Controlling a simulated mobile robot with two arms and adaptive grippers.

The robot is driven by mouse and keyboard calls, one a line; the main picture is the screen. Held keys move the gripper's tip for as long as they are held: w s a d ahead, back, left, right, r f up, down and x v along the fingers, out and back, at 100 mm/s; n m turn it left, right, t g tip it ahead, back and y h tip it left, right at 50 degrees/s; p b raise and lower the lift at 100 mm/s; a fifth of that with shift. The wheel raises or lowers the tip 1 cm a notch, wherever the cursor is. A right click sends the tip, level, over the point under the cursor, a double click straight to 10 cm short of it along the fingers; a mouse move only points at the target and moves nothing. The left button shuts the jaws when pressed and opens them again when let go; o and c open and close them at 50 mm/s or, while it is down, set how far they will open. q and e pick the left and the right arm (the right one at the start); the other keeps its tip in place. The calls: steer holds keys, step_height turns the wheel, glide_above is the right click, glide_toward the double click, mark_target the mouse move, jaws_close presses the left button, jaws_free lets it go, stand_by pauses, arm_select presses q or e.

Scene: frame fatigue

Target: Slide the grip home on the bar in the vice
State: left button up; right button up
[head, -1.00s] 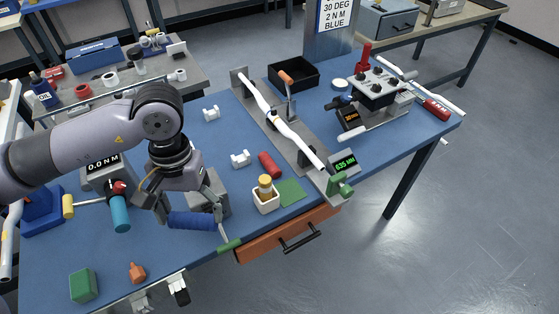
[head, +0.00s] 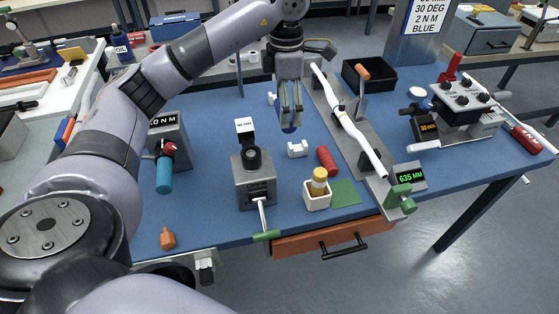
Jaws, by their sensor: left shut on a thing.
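My left gripper (head: 290,122) points down above the far middle of the bench, its fingers shut on a blue grip (head: 288,129). Only a small part of the grip shows below the fingers. The grey vice (head: 254,185) stands nearer and to the left of the gripper. A dark round bar end (head: 252,158) shows at the top of the vice, with a white label (head: 245,126) behind it. The blue grip is apart from this bar. The vice's handle has a green end (head: 266,236) at the bench's front edge. My right gripper is not in view.
A white bent handlebar (head: 355,130) lies in a fixture right of the gripper. A red cylinder (head: 327,160), a white block (head: 297,149) and a white pot (head: 317,199) with a bottle stand between vice and fixture. A torque tester (head: 168,135) stands left.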

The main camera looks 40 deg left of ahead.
arm_select(q)
steer(key=shift+a+n, duration=0.2)
steer(key=shift+n, duration=0.2)
step_height(320, 180, down, 16)
steer(key=shift+r+p, duration=0.1)
steer(key=shift+p, duration=0.95)
step_height(320, 180, down, 3)
steer(key=shift+f+p, duration=0.15)
steer(key=shift+p, duration=0.2)
steer(key=shift+f, duration=0.2)
steer(key=shift+f, duration=0.1)
